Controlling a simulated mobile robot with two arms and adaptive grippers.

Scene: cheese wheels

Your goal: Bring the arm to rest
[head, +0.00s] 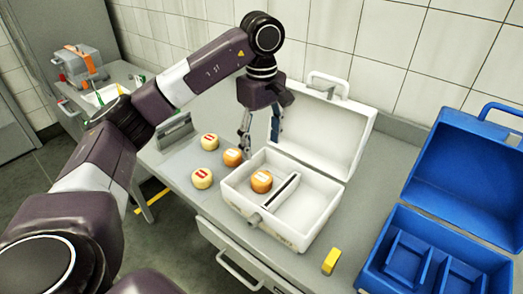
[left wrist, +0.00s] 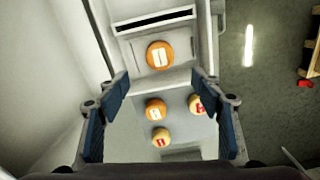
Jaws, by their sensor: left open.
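My left gripper (head: 260,132) is open and empty, pointing down above the left rear side of the open white case (head: 299,237). It also shows in the left wrist view (left wrist: 160,88), with nothing between its fingers. An orange cheese wheel (head: 261,182) sits inside the case's left compartment, also seen in the left wrist view (left wrist: 159,55). Another orange wheel (head: 232,157) and two pale yellow wheels, one behind (head: 209,141) and one in front (head: 202,179), stand on a light mat left of the case. My right gripper is not in view.
An open blue case (head: 437,240) stands at the right of the counter. A small yellow block (head: 331,261) lies between the cases. The white case's lid (head: 322,130) stands raised close to the gripper. A grey stand (head: 175,131) is behind the mat.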

